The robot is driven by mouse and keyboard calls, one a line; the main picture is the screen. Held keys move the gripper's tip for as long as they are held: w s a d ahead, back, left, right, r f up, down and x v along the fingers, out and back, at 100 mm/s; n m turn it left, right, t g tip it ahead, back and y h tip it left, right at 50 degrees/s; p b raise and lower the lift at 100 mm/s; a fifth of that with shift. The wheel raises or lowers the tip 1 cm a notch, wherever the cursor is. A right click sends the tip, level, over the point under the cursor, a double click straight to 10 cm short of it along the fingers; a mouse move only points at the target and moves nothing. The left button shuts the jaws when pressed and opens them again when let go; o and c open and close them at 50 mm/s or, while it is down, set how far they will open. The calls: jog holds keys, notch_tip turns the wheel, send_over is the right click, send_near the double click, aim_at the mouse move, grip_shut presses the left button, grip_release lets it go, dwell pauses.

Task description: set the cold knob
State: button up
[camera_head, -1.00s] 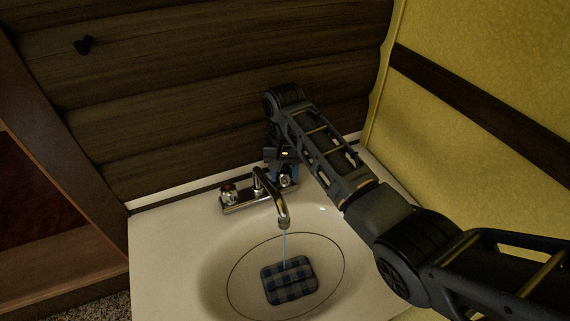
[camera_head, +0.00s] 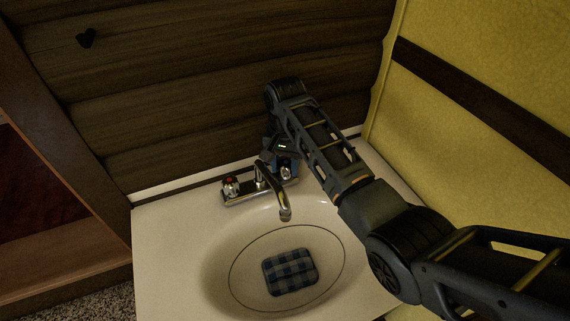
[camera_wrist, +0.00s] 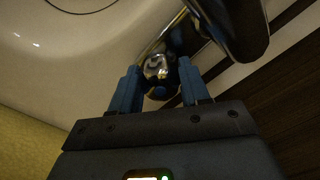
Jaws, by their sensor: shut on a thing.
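The cold knob (camera_wrist: 158,72) is a chrome knob with a blue mark, on the right end of the faucet base. In the head view the knob (camera_head: 286,173) is partly hidden by my gripper. My gripper (camera_wrist: 160,90) is shut on it, with one blue finger on each side. In the head view my gripper (camera_head: 284,163) reaches down to the faucet from behind and above. The chrome spout (camera_head: 275,194) points over the basin, and no water stream shows from it. The other knob (camera_head: 231,187), with a red mark, stands on the left end of the base.
A blue checked cloth or pad (camera_head: 290,272) lies in the white sink (camera_head: 165,255). The dark plank wall (camera_head: 200,110) stands close behind the faucet and the yellow wall (camera_head: 480,140) is to the right. A brown wooden frame (camera_head: 60,180) is at the left.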

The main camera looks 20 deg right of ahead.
aim_at(286, 163)
jog(key=shift+d, duration=0.15)
dwell(0.8)
jog(key=o, duration=1)
jog(key=shift+c, duration=0.2)
jog(key=shift+r, duration=0.1)
notch_tip(286, 163, up, 8)
jog(key=shift+f+b, duration=0.2)
jog(key=shift+b, duration=0.3)
